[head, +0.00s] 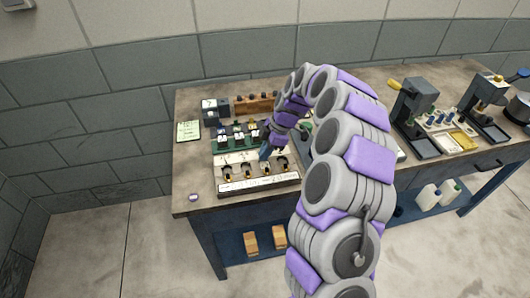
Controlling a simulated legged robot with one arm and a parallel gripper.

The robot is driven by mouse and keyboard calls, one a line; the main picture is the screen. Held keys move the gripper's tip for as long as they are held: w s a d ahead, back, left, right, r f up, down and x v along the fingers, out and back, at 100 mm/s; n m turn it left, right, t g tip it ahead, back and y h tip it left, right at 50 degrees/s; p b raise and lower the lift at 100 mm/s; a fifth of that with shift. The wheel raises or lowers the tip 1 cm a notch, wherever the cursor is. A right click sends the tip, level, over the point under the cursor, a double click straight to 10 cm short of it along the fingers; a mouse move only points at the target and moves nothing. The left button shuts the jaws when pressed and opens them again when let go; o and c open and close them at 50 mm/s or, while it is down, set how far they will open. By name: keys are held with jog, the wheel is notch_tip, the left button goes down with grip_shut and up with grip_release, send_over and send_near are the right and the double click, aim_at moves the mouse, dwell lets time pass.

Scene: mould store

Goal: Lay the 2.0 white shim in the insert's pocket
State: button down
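My gripper (266,150) is small in the head view, at the end of my purple and grey arm. It points down over the back edge of a pale block with dark recesses (227,184) on the left of the workbench. I cannot tell whether its fingers are open or shut, or whether they hold anything. The block has several dark round recesses with brass-coloured bits and a white written strip along its front. I cannot tell which part is the insert's pocket. A dark green rack (213,152) with small white-marked pieces stands just behind it. I cannot pick out the 2.0 white shim.
The workbench (188,168) stands against a block wall. A greenish card (188,131) lies at its left, and a small round purple-and-white piece (193,197) near the front edge. A dark press-like device (414,110) stands on the right. My arm hides the bench's middle.

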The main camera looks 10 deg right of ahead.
jog(key=c, duration=1.2)
grip_release()
jog(key=shift+c, duration=0.2)
jog(key=shift+o, duration=0.3)
jog(key=o, duration=0.3)
jog(key=shift+o, duration=0.2)
jog(key=shift+r, duration=0.2)
jog(key=shift+r+p, duration=0.75)
jog(key=shift+r, duration=2.8)
